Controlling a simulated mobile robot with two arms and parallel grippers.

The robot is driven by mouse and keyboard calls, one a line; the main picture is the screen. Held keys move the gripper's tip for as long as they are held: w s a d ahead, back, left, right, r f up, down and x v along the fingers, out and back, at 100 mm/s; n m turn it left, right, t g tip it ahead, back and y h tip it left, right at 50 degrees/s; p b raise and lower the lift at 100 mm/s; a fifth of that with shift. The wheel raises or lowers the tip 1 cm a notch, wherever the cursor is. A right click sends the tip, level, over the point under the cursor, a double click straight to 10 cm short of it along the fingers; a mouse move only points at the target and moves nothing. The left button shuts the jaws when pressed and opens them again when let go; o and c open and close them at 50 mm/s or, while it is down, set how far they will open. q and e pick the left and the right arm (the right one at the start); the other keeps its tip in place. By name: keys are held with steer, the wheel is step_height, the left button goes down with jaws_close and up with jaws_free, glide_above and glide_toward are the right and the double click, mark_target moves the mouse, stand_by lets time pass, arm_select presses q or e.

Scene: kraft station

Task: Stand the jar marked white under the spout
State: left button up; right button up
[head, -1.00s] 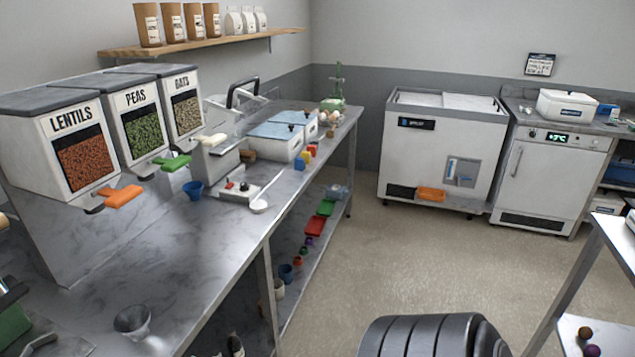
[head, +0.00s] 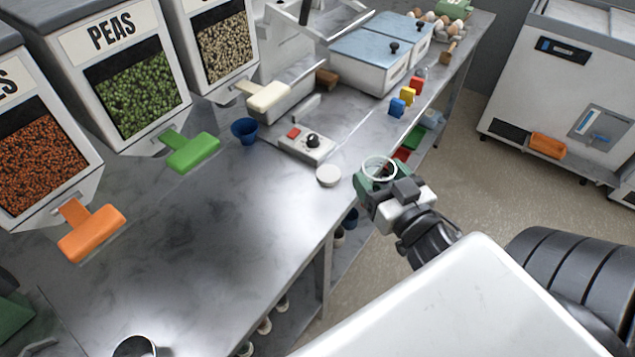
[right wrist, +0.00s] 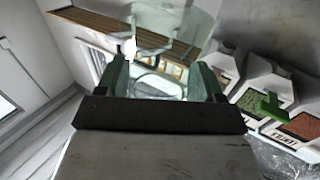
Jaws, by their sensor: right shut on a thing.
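My right gripper (head: 377,183) is shut on a clear glass jar (head: 379,168) with a pale rim, held at the bench's front edge. In the right wrist view the see-through jar (right wrist: 172,22) is between the green fingers (right wrist: 163,80). I cannot make out a white mark on it.
A blue cup (head: 245,131), a control box with a knob (head: 306,144) and a small white round thing (head: 328,176) stand on the bench (head: 220,235). Blue-lidded bins (head: 370,60) stand behind. The front of the bench is largely clear.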

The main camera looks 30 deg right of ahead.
steer(key=shift+w+d+r, duration=0.1)
steer(key=shift+d+r, duration=0.2)
steer(key=shift+r, duration=0.25)
steer(key=w+a+f+p, duration=0.1)
steer(key=w+a+f, duration=0.3)
steer(key=w, duration=0.5)
step_height(320, 180, down, 2)
steer(key=shift+w+a+f, duration=0.15)
steer(key=shift+w+a, duration=0.15)
steer(key=shift+w, duration=0.05)
steer(key=shift+w+a+f, duration=0.1)
steer(key=shift+w+f, duration=0.05)
step_height(320, 180, down, 4)
steer(key=shift+f+b, duration=0.1)
steer(key=shift+b, duration=0.35)
arm_select(q)
steer(key=shift+s+a, duration=0.4)
steer(key=shift+s, duration=0.2)
steer(key=shift+s, duration=0.1)
arm_select(e)
steer(key=o, duration=1)
